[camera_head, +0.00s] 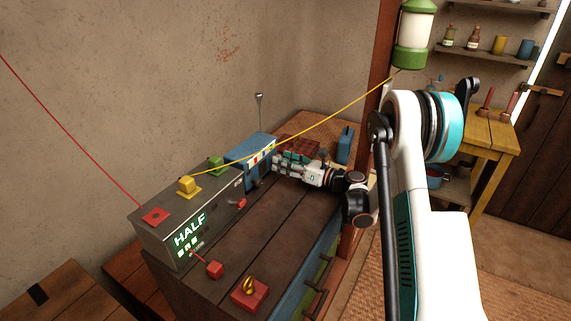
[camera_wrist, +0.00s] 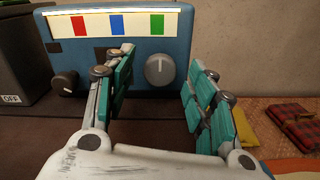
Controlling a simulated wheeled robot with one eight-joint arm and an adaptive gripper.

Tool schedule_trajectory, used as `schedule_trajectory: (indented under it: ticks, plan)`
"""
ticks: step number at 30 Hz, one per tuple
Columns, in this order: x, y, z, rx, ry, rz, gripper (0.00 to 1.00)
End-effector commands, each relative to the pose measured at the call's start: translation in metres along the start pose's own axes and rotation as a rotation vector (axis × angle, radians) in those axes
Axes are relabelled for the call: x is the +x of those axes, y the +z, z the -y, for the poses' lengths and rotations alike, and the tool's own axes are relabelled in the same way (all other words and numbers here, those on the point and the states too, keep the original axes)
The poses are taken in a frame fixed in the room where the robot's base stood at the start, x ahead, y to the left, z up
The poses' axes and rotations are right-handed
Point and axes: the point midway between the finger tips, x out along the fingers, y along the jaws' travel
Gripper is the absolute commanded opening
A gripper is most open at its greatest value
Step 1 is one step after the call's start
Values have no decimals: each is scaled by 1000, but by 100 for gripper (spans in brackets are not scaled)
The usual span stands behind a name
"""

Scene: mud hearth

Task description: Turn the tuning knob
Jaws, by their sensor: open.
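The blue radio (camera_head: 243,153) stands at the back of the wooden bench in the head view. In the wrist view, the radio (camera_wrist: 170,42) shows a white dial strip with red, blue and green bands. A round grey knob (camera_wrist: 159,70) with a pale pointer line sits below the strip. A smaller dark knob (camera_wrist: 66,84) sits to the left. My gripper (camera_wrist: 160,76) is open, its teal-padded fingers on either side of the grey knob in the picture; I cannot tell whether they touch it. In the head view my gripper (camera_head: 277,168) is in front of the radio's right end.
A grey box (camera_head: 164,240) reading HALF, with a red lever (camera_head: 214,269), stands left of the radio. A red block with a yellow piece (camera_head: 250,290) is at the bench's front. A red plaid item (camera_head: 298,148) lies behind my gripper. A yellow cord (camera_head: 310,126) runs above it.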

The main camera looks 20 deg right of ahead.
Motion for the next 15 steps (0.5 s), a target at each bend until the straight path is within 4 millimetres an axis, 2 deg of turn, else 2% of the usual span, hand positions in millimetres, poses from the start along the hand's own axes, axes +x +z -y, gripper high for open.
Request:
schedule_trajectory:
  ticks: [4,5,10,15]
  plan:
    - [0,0,0,0,0,0,51]
    - [0,0,0,0,0,0,46]
    - [0,0,0,0,0,0,8]
    - [0,0,0,1,0,0,7]
